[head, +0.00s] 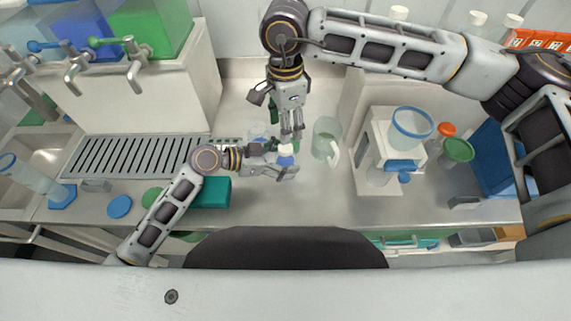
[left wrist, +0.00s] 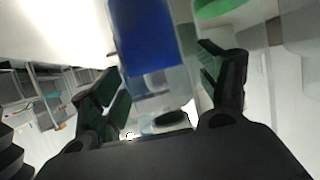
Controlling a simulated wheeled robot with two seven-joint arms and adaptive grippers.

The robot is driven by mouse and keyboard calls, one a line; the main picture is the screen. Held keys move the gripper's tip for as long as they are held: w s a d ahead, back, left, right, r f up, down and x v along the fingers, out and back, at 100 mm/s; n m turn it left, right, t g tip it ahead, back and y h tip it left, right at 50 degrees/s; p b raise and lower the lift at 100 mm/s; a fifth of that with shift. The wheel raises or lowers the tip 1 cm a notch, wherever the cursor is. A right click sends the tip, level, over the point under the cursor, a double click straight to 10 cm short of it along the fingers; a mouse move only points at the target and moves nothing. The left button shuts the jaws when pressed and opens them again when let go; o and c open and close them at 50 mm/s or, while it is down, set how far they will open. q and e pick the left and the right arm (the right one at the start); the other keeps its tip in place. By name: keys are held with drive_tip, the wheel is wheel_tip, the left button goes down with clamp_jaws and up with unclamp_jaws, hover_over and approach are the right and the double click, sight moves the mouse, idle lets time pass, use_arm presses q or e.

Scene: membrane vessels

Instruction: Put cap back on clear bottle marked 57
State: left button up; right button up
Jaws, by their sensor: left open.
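My left gripper (head: 285,162) is open beside a small clear bottle with blue on it (head: 286,159), partly hidden by the fingers. In the left wrist view a clear vessel with a large blue part (left wrist: 148,38) stands between the two spread fingers of the left gripper (left wrist: 165,88). No number 57 can be read. My right gripper (head: 292,134) points down from above, just over the bottle. Its fingers look close together, but I cannot tell whether they hold anything. I cannot make out a separate cap.
A pale green jug (head: 326,142) stands just right of the grippers. A white stand (head: 400,158) with a blue-rimmed vessel (head: 412,124) is farther right. A teal box (head: 212,193) lies under my left arm. A drain grille (head: 130,156) is at left. The counter's front middle is clear.

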use_arm(q)
drive_tip(key=c, duration=1.4)
drive_tip(key=shift+c, duration=1.1)
clamp_jaws()
use_arm(e)
drive_tip(key=shift+c, duration=1)
drive_tip(key=shift+n, duration=0.4)
drive_tip(key=shift+n, duration=1.9)
drive_tip(key=shift+f, duration=0.2)
